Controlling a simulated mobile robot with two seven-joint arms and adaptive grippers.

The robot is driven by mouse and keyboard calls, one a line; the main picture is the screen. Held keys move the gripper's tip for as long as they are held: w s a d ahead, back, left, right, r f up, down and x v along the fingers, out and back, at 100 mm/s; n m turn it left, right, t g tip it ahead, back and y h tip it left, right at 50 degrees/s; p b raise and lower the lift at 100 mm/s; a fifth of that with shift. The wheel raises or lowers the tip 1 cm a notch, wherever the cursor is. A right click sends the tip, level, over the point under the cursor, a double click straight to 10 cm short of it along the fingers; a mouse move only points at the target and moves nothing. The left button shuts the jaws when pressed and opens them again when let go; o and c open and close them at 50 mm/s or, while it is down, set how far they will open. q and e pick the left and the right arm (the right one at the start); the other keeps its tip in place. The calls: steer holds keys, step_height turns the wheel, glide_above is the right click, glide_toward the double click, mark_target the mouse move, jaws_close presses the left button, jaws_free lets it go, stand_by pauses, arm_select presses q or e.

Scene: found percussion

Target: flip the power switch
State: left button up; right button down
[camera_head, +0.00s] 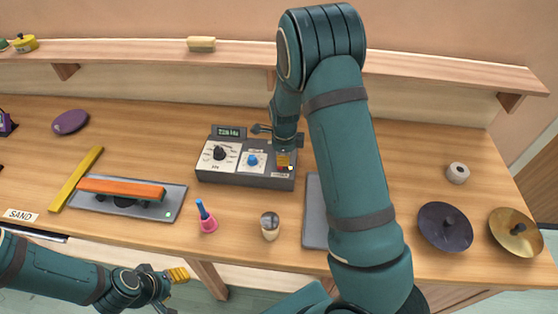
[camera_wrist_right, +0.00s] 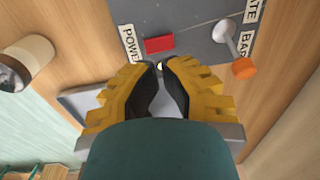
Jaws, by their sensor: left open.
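The grey control box (camera_head: 245,180) stands on the workbench, with a display and knobs on top. In the right wrist view, a red rocker switch (camera_wrist_right: 159,44) sits beside a label reading POWER (camera_wrist_right: 130,44). My right gripper (camera_head: 284,160) points down over the box's right end and hides part of it. In the right wrist view, its yellow fingertips (camera_wrist_right: 160,66) are almost together just below the red switch, with a small bright spot between them; contact is unclear. My left gripper (camera_head: 179,275) is open and empty in front of the bench's front edge.
A lever with an orange knob (camera_wrist_right: 243,68) rises from the box near the switch. A pink holder (camera_head: 208,222), a metal cup (camera_head: 270,226) and a grey pad (camera_head: 315,220) lie in front. Dark (camera_head: 444,228) and brass (camera_head: 515,234) cymbals sit right.

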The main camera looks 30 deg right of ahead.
steer(key=shift+w+a+r, duration=0.1)
steer(key=shift+r, duration=0.5)
steer(key=shift+w+a+r, duration=0.1)
steer(key=shift+r, duration=0.5)
step_height(320, 180, up, 8)
steer(key=d, duration=0.1)
steer(key=shift+w+d+f, duration=0.15)
steer(key=shift+w+f, duration=0.05)
steer(key=shift+w, duration=0.2)
